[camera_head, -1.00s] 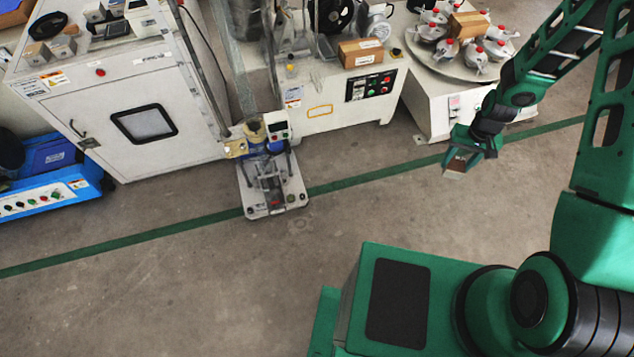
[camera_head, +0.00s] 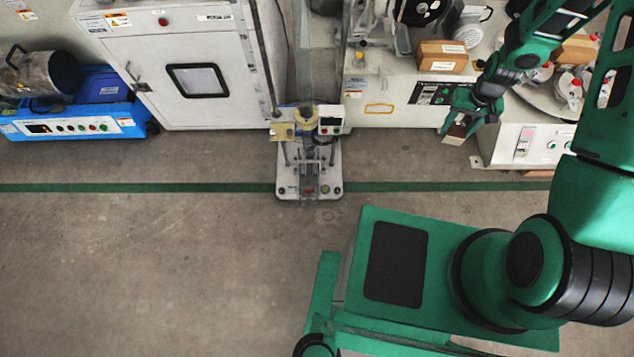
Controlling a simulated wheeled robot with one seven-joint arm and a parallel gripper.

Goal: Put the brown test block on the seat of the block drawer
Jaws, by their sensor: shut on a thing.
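My gripper (camera_head: 460,122) is at the right of the view, raised in front of the white machine. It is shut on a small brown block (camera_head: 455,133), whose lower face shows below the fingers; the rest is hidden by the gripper. A small upright device (camera_head: 308,188) with a white base plate, rods and a yellow-topped part stands on the floor left of my gripper, well apart from it. I cannot tell for sure which thing is the block drawer or where its seat is.
A white cabinet (camera_head: 150,85) with a dark window and a blue machine (camera_head: 85,125) stand at the left. A cardboard-brown box (camera_head: 441,55) lies on the white machine (camera_head: 375,90). The floor (camera_head: 150,260) in front is clear.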

